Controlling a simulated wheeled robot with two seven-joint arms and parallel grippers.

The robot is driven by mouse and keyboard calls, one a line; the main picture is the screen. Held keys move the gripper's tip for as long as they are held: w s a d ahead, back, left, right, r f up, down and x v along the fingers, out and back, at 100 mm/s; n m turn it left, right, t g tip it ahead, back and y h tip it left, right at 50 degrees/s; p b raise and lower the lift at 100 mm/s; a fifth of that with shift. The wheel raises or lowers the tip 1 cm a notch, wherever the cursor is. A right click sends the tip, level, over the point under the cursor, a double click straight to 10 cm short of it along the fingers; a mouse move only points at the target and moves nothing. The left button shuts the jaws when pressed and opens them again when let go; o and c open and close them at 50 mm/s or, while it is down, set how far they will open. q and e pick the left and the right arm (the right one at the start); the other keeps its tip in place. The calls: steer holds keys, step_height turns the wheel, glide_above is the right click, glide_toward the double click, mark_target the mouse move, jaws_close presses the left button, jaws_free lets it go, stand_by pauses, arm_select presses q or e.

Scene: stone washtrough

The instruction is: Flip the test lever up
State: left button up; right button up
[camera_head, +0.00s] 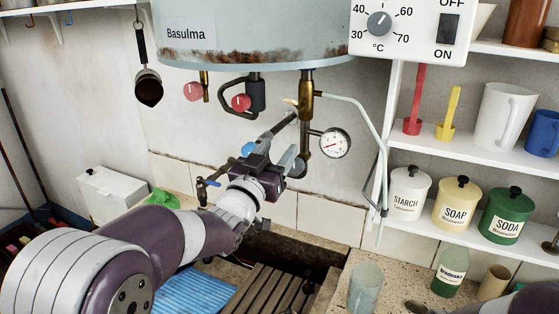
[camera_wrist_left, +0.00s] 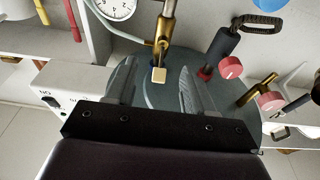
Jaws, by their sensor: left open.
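The test lever (camera_head: 290,101) is a small brass arm on the left of the brass valve (camera_head: 307,100) below the water heater (camera_head: 250,35). In the left wrist view, the brass valve (camera_wrist_left: 166,38) and the lever's pale square end (camera_wrist_left: 159,75) appear between the two fingers in the picture. My left gripper (camera_head: 292,136) is open, below the lever in the head view. Its fingers also show in the left wrist view (camera_wrist_left: 157,75), with nothing held. I cannot tell the exact gap to the lever. My right gripper is out of view.
Two red-knobbed taps (camera_head: 241,102) (camera_head: 193,91) hang left of the valve. A pressure gauge (camera_head: 335,143) and thin grey pipe (camera_head: 366,116) are right of it. Shelves with a starch jar (camera_head: 407,195) stand further right. The trough (camera_head: 330,249) lies below.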

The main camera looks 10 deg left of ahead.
arm_select(q)
steer(key=shift+s+a, duration=0.1)
steer(key=shift+s, duration=0.05)
steer(key=s+a+f+n+g+y, duration=0.1)
steer(key=s+f+g+y, duration=0.15)
steer(key=f, duration=0.35)
steer(key=s+a+f+g+y, duration=0.1)
steer(key=a+f+g, duration=0.15)
steer(key=f, duration=0.25)
steer(key=s+a+f+n+g+y, duration=0.1)
steer(key=f+g, duration=0.2)
steer(key=f, duration=0.3)
steer(key=s+a+f+g, duration=0.1)
steer(key=s+f+g, duration=0.2)
steer(key=s, duration=0.5)
steer(key=s+a+f+n+g+y, duration=0.1)
steer(key=s+a+f+g, duration=0.1)
steer(key=s+f, duration=0.3)
steer(key=s+a+f+g+y, duration=0.1)
steer(key=s+f+g, duration=0.3)
steer(key=s, duration=0.7)
steer(key=shift+a+f+n+g, duration=0.25)
steer(key=shift+a+n+g, duration=0.05)
steer(key=shift+a+g, duration=0.25)
steer(key=shift+w, duration=0.1)
